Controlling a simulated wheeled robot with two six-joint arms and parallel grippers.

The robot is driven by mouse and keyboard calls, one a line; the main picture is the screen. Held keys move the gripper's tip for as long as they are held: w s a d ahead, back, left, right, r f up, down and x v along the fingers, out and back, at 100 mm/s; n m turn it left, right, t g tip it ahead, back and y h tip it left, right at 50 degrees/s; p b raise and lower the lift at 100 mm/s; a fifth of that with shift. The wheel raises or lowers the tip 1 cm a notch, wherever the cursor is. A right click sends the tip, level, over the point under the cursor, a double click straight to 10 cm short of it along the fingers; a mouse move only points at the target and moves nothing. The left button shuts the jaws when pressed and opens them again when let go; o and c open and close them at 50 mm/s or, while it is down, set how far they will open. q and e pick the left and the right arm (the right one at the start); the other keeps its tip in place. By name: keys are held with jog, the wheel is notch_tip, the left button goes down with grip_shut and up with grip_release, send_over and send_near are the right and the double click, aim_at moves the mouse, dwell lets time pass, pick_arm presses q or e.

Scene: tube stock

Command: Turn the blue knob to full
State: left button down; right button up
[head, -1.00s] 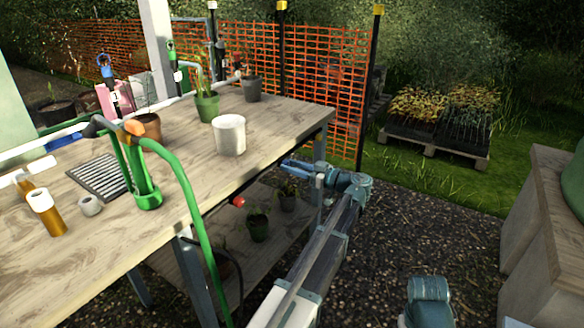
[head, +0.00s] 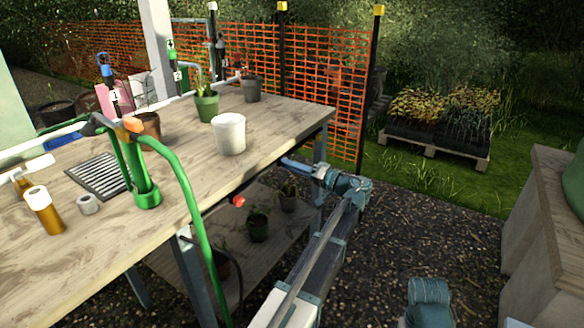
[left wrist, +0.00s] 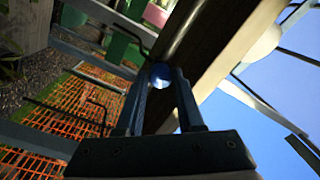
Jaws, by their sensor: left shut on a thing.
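The blue knob (left wrist: 160,75) shows in the left wrist view as a round, shiny blue-white end between my fingertips, beside the bench's wooden edge. My left gripper (left wrist: 161,84) is shut on it. In the head view my left gripper (head: 288,163) reaches the bench's front edge near its right corner. The knob is hidden there by the fingers, and I cannot tell its turn angle.
The wooden bench (head: 275,125) bears a white pot (head: 229,134), potted plants and a green holder with a hose (head: 187,190). A red knob (head: 239,201) sits under the front edge. Orange mesh fencing (head: 335,70) stands behind.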

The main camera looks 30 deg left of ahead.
pick_arm(q)
jog(key=m, duration=1.2)
jog(key=m+t+p, duration=0.1)
jog(key=m, duration=1.1)
jog(key=shift+t+h, duration=0.3)
jog(key=shift+h, duration=0.1)
jog(key=c, duration=0.5)
grip_release()
jog(key=shift+c, duration=0.2)
jog(key=shift+s, duration=0.1)
jog(key=s+d, duration=0.1)
jog(key=d, duration=1.2)
jog(key=shift+s+d, duration=0.35)
jog(key=shift+s, duration=0.05)
